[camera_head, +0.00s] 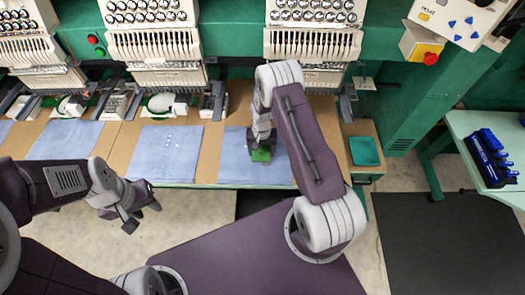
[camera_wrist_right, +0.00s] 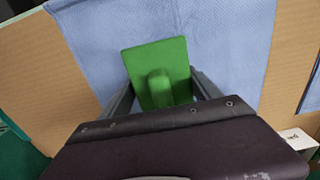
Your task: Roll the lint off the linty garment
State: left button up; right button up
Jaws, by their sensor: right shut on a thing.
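Several light-blue garments lie flat in a row on the brown table. The middle garment (camera_head: 160,160) has small white specks, which look like lint, on its upper part. The right-hand garment (camera_head: 233,170) lies under my right gripper (camera_head: 262,146). That gripper is shut on the handle of a green flat-faced tool (camera_head: 261,155), which looks like the lint remover. In the right wrist view the green tool (camera_wrist_right: 150,60) is over the blue cloth (camera_wrist_right: 225,40); I cannot tell whether it touches. My left gripper (camera_head: 140,213) is open and empty, in front of the table's edge.
Embroidery machine heads (camera_head: 155,50) stand behind the garments, with arms reaching over the table's back. An empty green tray (camera_head: 365,151) sits at the table's right end. A side table (camera_head: 480,125) at far right holds a blue rack (camera_head: 490,158). The floor in front is clear.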

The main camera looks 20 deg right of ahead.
jog(key=r, duration=0.1)
jog(key=r+p, duration=0.1)
jog(key=shift+w+a+r, duration=0.2)
jog(key=shift+r, duration=0.2)
jog(key=shift+s+d+r+p, duration=0.15)
jog(key=shift+d+r+p, duration=0.05)
jog(key=shift+r+p, duration=0.2)
jog(key=shift+s+d+r+p, duration=0.15)
jog(key=shift+r+p, duration=0.1)
jog(key=shift+r, duration=0.15)
jog(key=shift+d+r, duration=0.1)
jog(key=shift+r, duration=0.25)
jog(key=shift+w+a+r+p, duration=0.1)
jog(key=shift+a+r+p, duration=0.05)
jog(key=shift+r+p, duration=0.4)
jog(key=shift+w+a+r+p, duration=0.1)
jog(key=shift+a+r+p, duration=0.05)
jog(key=shift+r+p, duration=0.4)
jog(key=shift+r, duration=0.3)
jog(key=shift+s+d+r, duration=0.15)
